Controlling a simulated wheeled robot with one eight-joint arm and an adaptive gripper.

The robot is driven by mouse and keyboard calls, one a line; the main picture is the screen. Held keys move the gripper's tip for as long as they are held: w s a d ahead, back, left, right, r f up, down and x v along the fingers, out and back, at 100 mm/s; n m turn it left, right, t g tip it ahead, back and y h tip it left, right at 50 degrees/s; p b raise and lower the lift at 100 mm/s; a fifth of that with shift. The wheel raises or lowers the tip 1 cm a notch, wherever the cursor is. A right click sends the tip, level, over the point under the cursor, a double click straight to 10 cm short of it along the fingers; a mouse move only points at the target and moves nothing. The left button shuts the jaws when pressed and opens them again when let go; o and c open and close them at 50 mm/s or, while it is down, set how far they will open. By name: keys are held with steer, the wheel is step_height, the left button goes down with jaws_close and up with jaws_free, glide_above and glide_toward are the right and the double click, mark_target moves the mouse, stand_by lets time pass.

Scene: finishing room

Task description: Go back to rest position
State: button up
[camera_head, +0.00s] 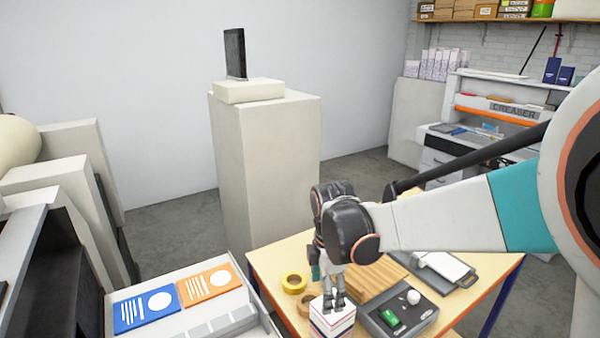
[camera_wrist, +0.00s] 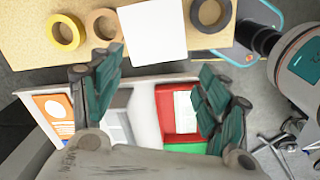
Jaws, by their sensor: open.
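My gripper (camera_head: 334,297) points down over the front of the wooden table, at a white box (camera_head: 331,322) with red and blue stripes. I cannot tell from the head view whether it touches the box. In the wrist view my gripper (camera_wrist: 161,68) has its two dark green fingers spread apart, with nothing held between them. A white square top (camera_wrist: 152,30), which looks like the same box, lies beyond the fingertips. My arm reaches in from the right and hides part of the table.
Yellow tape (camera_head: 294,283) and brown tape (camera_head: 306,302) lie left of the box. A grey device (camera_head: 420,315) with a green part sits to its right. A tray (camera_head: 262,323) with blue and orange cards is at front left. A tall pale plinth (camera_head: 265,170) stands behind the table.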

steer(key=s+d+r+m+t+b, duration=0.2)
steer(key=s+d+m+t+b, duration=0.15)
steer(key=s+d+m, duration=0.4)
steer(key=s+d+r+m+t+b, duration=0.2)
steer(key=s+d+m+b, duration=0.2)
steer(key=s+d+m, duration=0.35)
steer(key=s+a+f+m+b, duration=0.1)
steer(key=s+f+m, duration=0.2)
steer(key=s+m, duration=0.1)
steer(key=shift+s+f+m+t+b, duration=0.3)
steer(key=shift+s+f+m+t, duration=0.05)
steer(key=shift+m+t, duration=0.15)
